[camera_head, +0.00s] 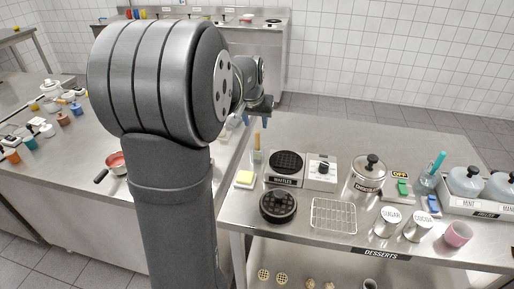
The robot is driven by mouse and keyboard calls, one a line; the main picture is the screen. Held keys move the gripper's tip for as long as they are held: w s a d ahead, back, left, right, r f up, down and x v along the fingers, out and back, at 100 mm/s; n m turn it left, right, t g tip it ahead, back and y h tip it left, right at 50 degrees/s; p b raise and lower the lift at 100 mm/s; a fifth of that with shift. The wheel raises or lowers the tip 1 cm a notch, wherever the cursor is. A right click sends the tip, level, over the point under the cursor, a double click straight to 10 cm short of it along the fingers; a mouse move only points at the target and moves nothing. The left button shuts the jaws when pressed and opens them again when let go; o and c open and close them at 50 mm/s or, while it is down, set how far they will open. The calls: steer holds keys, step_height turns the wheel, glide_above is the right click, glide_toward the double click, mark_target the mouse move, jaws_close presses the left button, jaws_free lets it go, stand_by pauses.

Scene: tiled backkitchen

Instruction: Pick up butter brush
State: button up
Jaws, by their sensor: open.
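A small container (257,158) with an upright thin handle, which looks like the butter brush (257,142), stands at the back left of the steel dessert table, beside the waffle maker. A yellow butter block (245,178) on a white dish is just in front of it. My gripper (257,121) is open and empty, above and behind the brush and apart from it. My big arm links hide part of the table's left side. The brush's bristles are too small to make out.
The waffle maker (287,166), a black round waffle iron (278,205), a wire rack (333,215) and a lidded pot (368,178) stand to the right. Sugar (388,222) and cocoa (418,227) tins are near the front. The table's back middle (380,135) is clear.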

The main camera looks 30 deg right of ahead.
mark_target(257, 132)
steer(key=x, duration=0.9)
steer(key=shift+s, duration=0.1)
steer(key=shift+c, duration=0.2)
jaws_close()
